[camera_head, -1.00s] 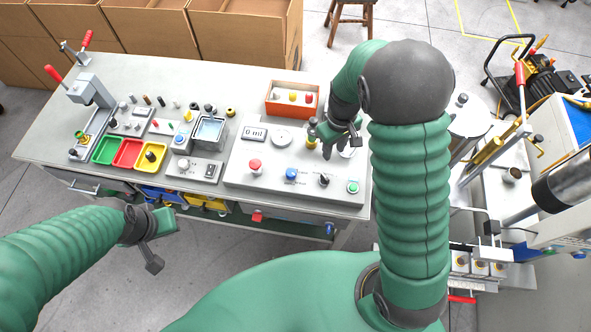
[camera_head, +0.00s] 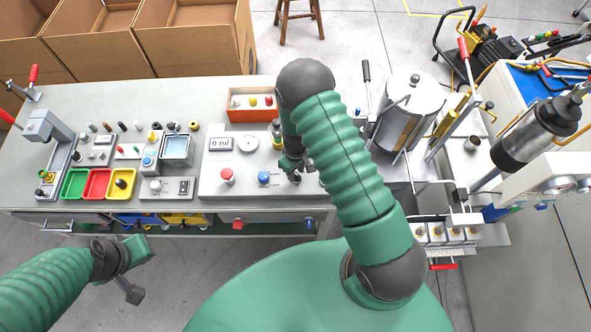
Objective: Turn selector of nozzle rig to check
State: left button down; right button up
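The nozzle rig (camera_head: 207,185) is a light grey panel box on the bench, with a "0 ml" display (camera_head: 221,144), a round dial (camera_head: 249,145), a red button (camera_head: 227,175) and a blue button (camera_head: 264,177). The black selector (camera_head: 294,177) is right of the blue button, largely covered by my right gripper (camera_head: 297,169). That gripper points down at the selector; whether its fingers touch or grip it is unclear. The rig's right end is hidden behind my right arm. My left gripper (camera_head: 134,273) is open and empty, in front of the bench at lower left.
An orange box (camera_head: 243,115) with coloured pieces stands behind the rig. Green (camera_head: 74,184), red and yellow trays sit further left on the bench. A metal canister (camera_head: 408,112) and other apparatus stand right of my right arm. Cardboard boxes (camera_head: 195,45) are behind the bench.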

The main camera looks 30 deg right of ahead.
jog(key=shift+f, duration=0.15)
grip_shut()
